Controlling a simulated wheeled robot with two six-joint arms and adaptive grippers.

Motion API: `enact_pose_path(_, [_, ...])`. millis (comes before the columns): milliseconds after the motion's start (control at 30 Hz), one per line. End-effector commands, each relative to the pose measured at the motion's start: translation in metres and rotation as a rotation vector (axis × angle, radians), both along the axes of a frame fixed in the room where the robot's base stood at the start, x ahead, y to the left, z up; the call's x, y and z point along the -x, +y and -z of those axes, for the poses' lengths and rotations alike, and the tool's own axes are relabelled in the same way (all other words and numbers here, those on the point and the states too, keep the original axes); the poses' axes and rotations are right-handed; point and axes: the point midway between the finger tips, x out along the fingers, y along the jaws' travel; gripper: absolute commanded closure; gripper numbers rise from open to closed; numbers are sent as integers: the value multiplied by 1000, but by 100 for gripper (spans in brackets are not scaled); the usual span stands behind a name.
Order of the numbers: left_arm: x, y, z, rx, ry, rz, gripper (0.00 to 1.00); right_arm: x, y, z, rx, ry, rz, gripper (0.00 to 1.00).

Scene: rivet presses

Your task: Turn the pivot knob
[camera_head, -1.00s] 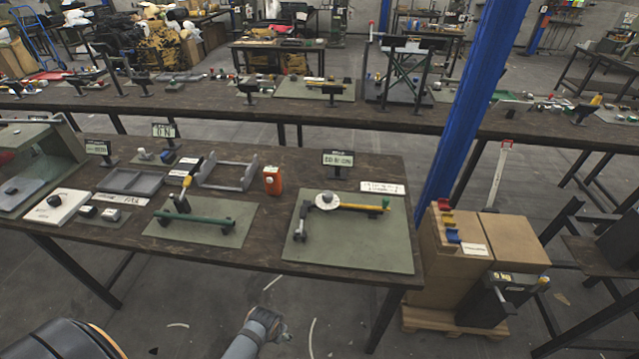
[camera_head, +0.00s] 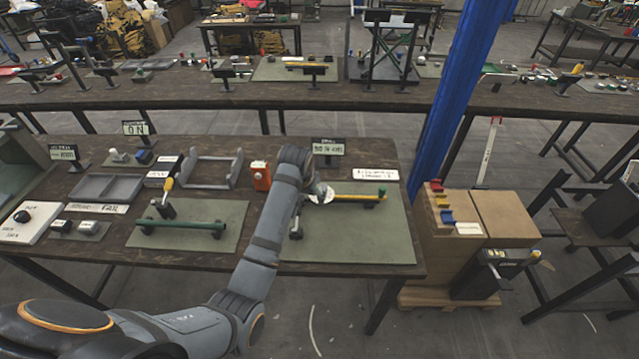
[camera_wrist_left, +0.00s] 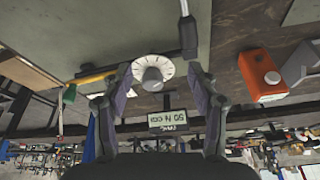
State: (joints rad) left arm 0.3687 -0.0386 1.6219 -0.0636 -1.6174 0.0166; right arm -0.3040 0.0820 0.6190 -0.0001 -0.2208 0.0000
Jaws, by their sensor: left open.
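The pivot knob (camera_wrist_left: 153,76) is a grey round knob on a white marked dial, with a yellow bar (camera_wrist_left: 95,77) running out from it. In the head view the dial (camera_head: 323,194) shows at the left end of the yellow bar (camera_head: 355,197), on a green-grey board (camera_head: 345,235). My left gripper (camera_wrist_left: 159,78) is open, with one finger to each side of the dial in the wrist view; I see no contact. In the head view my left arm covers most of the gripper and the board's left part. My right gripper is out of view.
An orange box (camera_head: 261,176) stands just left of my arm. A sign (camera_head: 328,147) stands behind the board. A second board (camera_head: 188,236) with a green bar lies to the left. A blue post (camera_head: 465,85) rises beyond the table's right end.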

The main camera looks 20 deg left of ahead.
Motion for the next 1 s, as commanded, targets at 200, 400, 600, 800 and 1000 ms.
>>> enact_pose_path(200, [-40, -16, -51, 16, -17, 10, 40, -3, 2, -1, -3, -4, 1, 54])
enact_pose_path(400, [-43, -16, -49, 16, -17, 10, 40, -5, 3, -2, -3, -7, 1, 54])
enact_pose_path(600, [-56, -15, -17, 14, -13, 9, 40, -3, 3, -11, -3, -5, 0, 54])
enact_pose_path(800, [-72, -15, 22, 16, -15, 9, 40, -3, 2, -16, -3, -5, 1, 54])
enact_pose_path(1000, [-80, -15, 41, 16, -19, 9, 40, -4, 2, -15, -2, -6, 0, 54])
